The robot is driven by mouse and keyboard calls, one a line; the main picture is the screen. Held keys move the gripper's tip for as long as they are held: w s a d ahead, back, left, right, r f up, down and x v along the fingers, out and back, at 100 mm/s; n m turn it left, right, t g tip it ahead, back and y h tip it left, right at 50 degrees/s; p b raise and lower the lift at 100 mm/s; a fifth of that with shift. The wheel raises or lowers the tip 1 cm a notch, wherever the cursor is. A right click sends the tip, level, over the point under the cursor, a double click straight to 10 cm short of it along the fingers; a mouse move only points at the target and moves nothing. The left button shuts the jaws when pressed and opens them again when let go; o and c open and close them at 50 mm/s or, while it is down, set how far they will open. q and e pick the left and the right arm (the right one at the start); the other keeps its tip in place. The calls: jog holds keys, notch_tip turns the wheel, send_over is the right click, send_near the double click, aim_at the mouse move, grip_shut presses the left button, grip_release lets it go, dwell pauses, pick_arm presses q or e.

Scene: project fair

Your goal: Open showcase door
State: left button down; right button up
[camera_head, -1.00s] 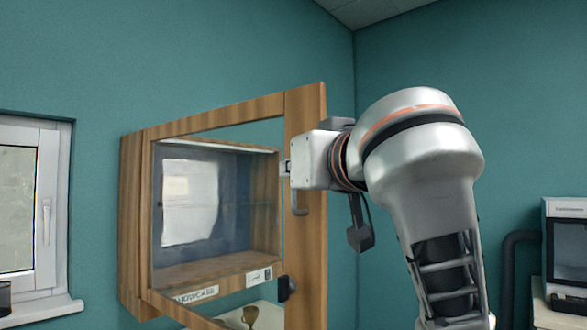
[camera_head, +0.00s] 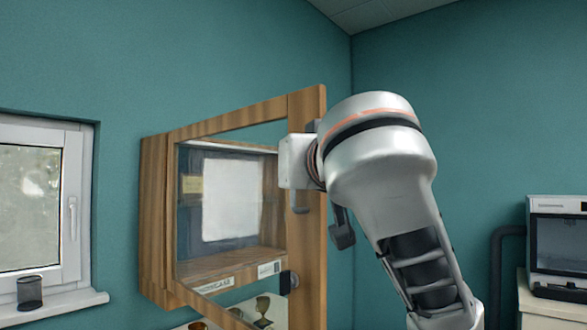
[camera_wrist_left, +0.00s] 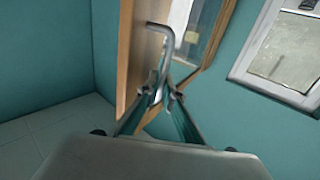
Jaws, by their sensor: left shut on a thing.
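The showcase (camera_head: 155,215) is a wooden wall cabinet in the head view. Its wood-framed glass door (camera_head: 308,235) stands ajar, with its right-hand edge swung out from the cabinet. My left gripper (camera_wrist_left: 161,97) is shut on the handle. In the head view its wrist is against the door frame and its fingers are hidden. My right gripper is in neither view.
A white sheet (camera_head: 230,200) is inside the showcase, behind the glass. Small trophies (camera_head: 262,305) stand below it. A window (camera_head: 42,205) with a dark mesh cup (camera_head: 30,292) on its sill is at left. A printer-like machine (camera_head: 560,245) stands at right.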

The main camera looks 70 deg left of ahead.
pick_arm(q)
jog(key=shift+s, duration=0.15)
dwell(0.3)
jog(key=c, duration=2.5)
grip_release()
jog(key=shift+c, duration=0.2)
jog(key=shift+d, duration=0.1)
jog(key=s+d, duration=0.2)
jog(key=d, duration=0.9)
jog(key=shift+d, duration=0.4)
